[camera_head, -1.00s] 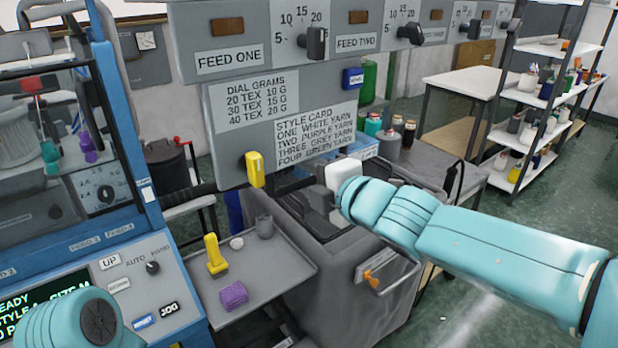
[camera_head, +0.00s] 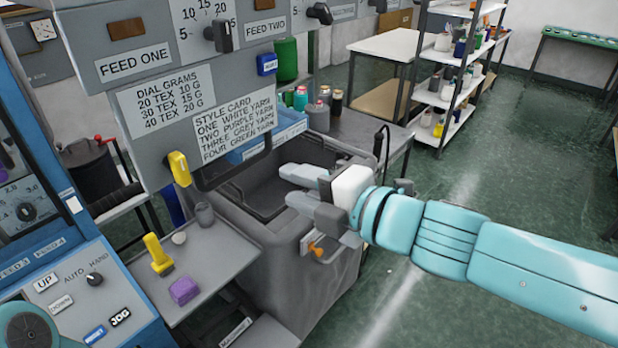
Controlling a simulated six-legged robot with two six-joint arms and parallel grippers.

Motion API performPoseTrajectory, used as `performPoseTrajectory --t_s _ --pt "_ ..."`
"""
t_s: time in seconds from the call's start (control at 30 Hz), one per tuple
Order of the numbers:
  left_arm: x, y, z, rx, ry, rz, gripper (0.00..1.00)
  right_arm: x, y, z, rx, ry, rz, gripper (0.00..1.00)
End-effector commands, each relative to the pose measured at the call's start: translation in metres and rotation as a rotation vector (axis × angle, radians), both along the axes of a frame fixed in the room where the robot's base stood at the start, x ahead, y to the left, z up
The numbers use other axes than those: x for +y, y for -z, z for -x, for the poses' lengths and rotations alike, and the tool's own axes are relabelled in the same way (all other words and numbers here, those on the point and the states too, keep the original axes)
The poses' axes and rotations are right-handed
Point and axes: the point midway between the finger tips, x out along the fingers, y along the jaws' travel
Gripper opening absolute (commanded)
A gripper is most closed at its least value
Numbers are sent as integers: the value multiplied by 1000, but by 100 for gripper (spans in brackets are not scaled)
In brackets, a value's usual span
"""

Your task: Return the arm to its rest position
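My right arm (camera_head: 450,240) reaches in from the right edge, teal with a white and grey wrist. Its gripper (camera_head: 286,184) is open, with two grey fingers apart and nothing seen between them. It points left, over or in front of the dark grey bin (camera_head: 285,260) beneath the feed panel; how high above the rim I cannot tell. Of my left arm only a round teal joint (camera_head: 28,326) shows at the bottom left corner. Its gripper is out of the picture.
A grey tray (camera_head: 215,262) holds a yellow tool (camera_head: 158,254), a purple block (camera_head: 184,291) and a grey cup (camera_head: 204,214). A yellow clip (camera_head: 179,168) hangs at the panel's lower edge. An orange-handled latch (camera_head: 318,250) is on the bin. Open green floor (camera_head: 500,180) lies right.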

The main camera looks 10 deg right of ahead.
Motion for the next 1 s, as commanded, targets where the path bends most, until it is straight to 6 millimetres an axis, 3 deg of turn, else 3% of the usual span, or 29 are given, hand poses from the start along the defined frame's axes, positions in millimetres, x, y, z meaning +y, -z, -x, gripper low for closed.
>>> performPoseTrajectory --t_s 0.2,0.67,0.77,0.83,1.0 --pt "0 -7 0 0 0 0 43 -9 -4 13 0 0 -1 39" --pt "0 -4 0 0 0 0 43 -13 1 11 5 9 0 39" --pt "0 0 0 0 0 0 43 -16 33 -1 70 22 12 39" --pt "0 4 0 0 0 0 43 -16 76 -13 162 28 27 39" --pt "0 14 0 0 0 0 43 -16 218 -23 520 86 -33 39"
